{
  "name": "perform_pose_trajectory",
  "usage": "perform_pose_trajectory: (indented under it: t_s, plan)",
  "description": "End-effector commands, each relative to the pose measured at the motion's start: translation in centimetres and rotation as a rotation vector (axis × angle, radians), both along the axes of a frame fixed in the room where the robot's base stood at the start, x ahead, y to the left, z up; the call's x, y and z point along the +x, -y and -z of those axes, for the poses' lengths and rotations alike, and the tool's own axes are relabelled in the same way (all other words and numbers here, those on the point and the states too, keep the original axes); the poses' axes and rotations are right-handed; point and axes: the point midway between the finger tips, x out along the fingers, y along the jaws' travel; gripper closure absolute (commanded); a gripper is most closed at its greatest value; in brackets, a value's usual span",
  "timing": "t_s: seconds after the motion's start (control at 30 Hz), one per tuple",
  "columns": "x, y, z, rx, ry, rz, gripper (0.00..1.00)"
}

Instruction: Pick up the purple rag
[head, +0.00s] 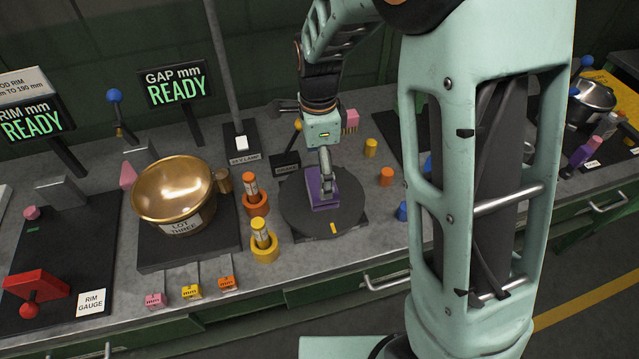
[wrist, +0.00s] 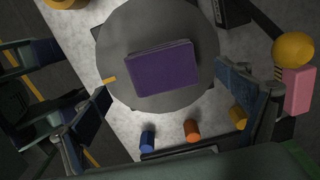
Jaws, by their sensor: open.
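The purple rag (head: 322,190) lies as a folded rectangular block on a dark round plate (head: 345,218) on the bench. In the wrist view the rag (wrist: 162,69) sits near the middle of the round plate (wrist: 115,40), slightly tilted in the picture. My gripper (head: 324,172) is above the rag and covers part of it in the head view. In the wrist view my gripper's fingers (wrist: 163,98) are wide apart, one to each side of the rag, with nothing between them in contact. The exact height above the rag is hard to tell.
A brass pot (head: 173,190) stands left of the plate, with orange (head: 256,203) and yellow (head: 264,243) holders between. Small orange (head: 386,176), yellow (head: 371,147) and blue (head: 402,211) cylinders and a pink block (head: 351,118) stand right of and behind the plate. A sign post (head: 190,120) rises behind.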

Motion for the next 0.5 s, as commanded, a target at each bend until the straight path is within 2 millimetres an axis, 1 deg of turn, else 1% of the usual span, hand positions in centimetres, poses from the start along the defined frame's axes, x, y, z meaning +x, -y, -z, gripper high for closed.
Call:
perform_pose_trajectory:
  t_s: [0.03,0.17,0.27,0.4,0.5]
  plan:
    - [0.0,0.0,0.5,0.000,-0.001,0.000,0.07]
    - [0.0,0.1,1.3,0.000,0.000,0.002,0.07]
    - [0.1,0.5,2.6,-0.001,-0.003,0.004,0.07]
    - [0.2,0.7,4.7,0.000,-0.003,0.002,0.07]
    - [0.3,0.7,5.8,0.001,-0.001,0.002,0.07]
